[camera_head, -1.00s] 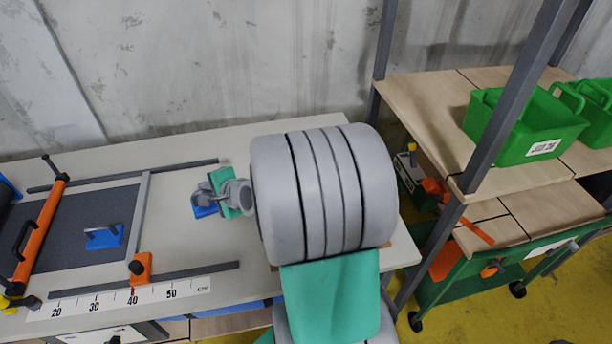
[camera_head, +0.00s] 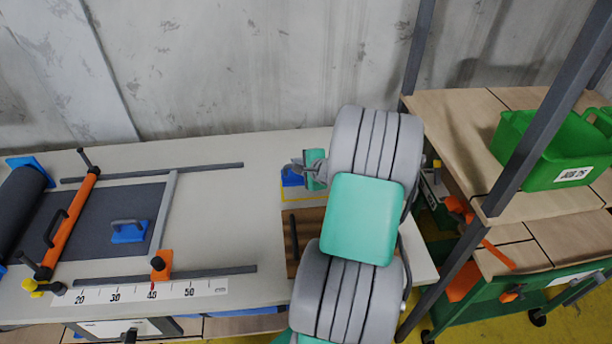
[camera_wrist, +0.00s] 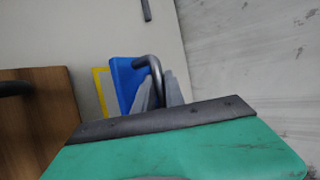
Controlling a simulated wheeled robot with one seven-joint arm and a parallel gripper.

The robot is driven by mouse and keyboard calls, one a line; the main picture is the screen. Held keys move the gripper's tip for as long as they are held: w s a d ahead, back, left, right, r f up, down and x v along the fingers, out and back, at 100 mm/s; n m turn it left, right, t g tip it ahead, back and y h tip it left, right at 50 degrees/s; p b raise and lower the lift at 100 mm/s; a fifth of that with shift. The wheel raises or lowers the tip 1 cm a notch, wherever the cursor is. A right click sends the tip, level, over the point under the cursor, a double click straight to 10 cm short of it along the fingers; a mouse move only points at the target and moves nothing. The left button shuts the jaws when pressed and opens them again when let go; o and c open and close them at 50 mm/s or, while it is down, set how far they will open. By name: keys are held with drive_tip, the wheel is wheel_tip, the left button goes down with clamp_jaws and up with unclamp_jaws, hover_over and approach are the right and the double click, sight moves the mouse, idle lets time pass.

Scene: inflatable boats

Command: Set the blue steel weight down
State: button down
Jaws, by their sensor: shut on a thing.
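My gripper (camera_head: 304,166) is shut on the handle of a blue steel weight (camera_head: 290,178) near the back right of the table. In the wrist view the grey fingers (camera_wrist: 168,92) close on the bent grey handle (camera_wrist: 152,68), and the blue plate (camera_wrist: 126,80) stands beside them. A yellow outline (camera_head: 283,199) on the table lies under or just in front of the weight, partly covered by it. I cannot tell whether the weight touches the table. A second blue weight (camera_head: 129,233) with a grey handle lies on the dark sheet at the left.
A brown wooden board (camera_head: 290,262) with a dark handle lies just in front of the outline. An orange bar (camera_head: 70,222), grey rails and a white ruler (camera_head: 150,291) fill the left. A shelf with a green bin (camera_head: 545,150) stands right. Clear tabletop (camera_head: 225,205) lies between.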

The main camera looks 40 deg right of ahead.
drive_tip(key=d+f, duration=0.3)
drive_tip(key=shift+w+d+f, duration=0.15)
drive_tip(key=shift+w+f, duration=0.1)
drive_tip(key=shift+f, duration=0.15)
drive_tip(key=shift+f+p, duration=0.6)
drive_tip(key=shift+f, duration=0.95)
drive_tip(key=c, duration=1.4)
unclamp_jaws()
drive_tip(key=shift+f, duration=0.2)
